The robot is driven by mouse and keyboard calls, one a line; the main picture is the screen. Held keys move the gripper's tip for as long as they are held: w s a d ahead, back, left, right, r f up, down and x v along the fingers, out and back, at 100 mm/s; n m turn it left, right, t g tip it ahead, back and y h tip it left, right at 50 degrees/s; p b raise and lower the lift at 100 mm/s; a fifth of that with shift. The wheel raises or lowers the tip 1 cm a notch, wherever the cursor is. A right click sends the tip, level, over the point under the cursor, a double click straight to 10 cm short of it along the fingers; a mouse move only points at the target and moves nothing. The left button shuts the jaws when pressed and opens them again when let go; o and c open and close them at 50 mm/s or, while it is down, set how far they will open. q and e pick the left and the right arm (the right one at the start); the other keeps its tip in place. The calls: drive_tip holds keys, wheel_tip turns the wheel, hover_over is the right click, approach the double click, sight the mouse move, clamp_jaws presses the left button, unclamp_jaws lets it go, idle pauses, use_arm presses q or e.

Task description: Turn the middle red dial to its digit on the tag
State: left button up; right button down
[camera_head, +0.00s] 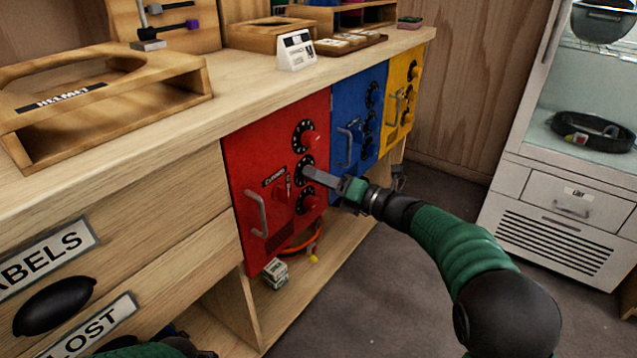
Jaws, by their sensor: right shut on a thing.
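The red cabinet door (245,165) has three black dials in a column. The middle red dial (303,167) is partly hidden behind my right gripper (308,173). My right gripper comes from the right and is shut on this dial, its grey fingers over the dial's lower part. The upper red dial (304,136) and lower red dial (306,201) are clear of the fingers. A white card (296,50) stands on the counter above; its print is too small to read. Part of my left arm shows at the bottom left edge; its gripper is not visible.
A metal handle (256,214) sticks out from the red door. Blue (357,130) and yellow (402,95) doors with dials adjoin it. A wooden helmet stand (180,85) is on the counter (235,98). A white fridge-like cabinet (560,210) stands right, across clear floor.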

drive_tip(key=shift+f, duration=0.4)
drive_tip(key=c, duration=1.1)
unclamp_jaws()
drive_tip(key=shift+o, duration=0.3)
drive_tip(key=shift+r, duration=0.2)
drive_tip(key=shift+d+r, duration=0.1)
drive_tip(key=p+v, duration=0.6)
drive_tip(key=v, duration=1)
drive_tip(key=shift+s+d+p, duration=0.25)
drive_tip(key=shift+d+p, duration=0.05)
